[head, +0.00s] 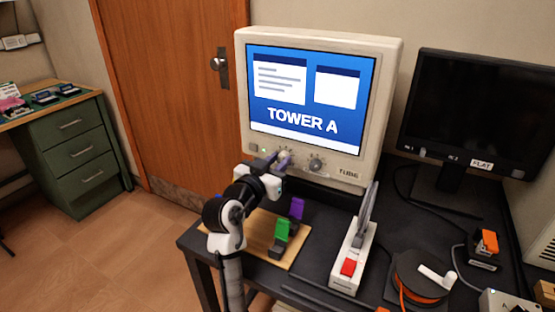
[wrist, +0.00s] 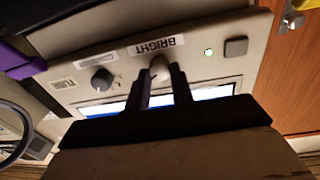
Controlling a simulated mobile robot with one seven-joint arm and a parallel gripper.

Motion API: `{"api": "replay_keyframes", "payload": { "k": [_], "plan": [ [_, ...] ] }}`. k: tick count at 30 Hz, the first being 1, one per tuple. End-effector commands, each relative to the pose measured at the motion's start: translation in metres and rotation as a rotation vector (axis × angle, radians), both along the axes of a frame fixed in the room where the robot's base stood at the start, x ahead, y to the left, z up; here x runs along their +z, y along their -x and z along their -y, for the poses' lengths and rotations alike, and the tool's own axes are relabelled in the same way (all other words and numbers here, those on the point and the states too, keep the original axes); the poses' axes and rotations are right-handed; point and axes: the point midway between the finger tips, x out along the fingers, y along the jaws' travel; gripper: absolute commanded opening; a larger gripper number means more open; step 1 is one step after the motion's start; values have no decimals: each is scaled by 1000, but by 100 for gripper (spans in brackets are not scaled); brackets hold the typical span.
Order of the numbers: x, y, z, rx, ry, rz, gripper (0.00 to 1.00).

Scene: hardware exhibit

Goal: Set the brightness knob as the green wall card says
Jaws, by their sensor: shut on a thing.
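The cream TUBE monitor (head: 245,110) shows "TOWER A" on a blue screen. In the head view my gripper (head: 279,159) reaches the panel under the screen. The knob's pointer or setting cannot be made out. No green wall card is recognisable.
A FLAT monitor (head: 465,115) stands right on the black table (head: 335,200).

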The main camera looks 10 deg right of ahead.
Motion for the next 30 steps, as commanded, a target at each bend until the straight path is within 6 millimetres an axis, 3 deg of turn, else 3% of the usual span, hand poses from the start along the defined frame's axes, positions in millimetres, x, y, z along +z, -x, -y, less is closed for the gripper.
{"api": "replay_keyframes", "payload": {
  "k": [15, 30],
  "plan": [
    [1, 0, 0, -1, 290, -211, 0],
    [-1, 0, 0, -1, 360, -264, 0]
  ]
}}
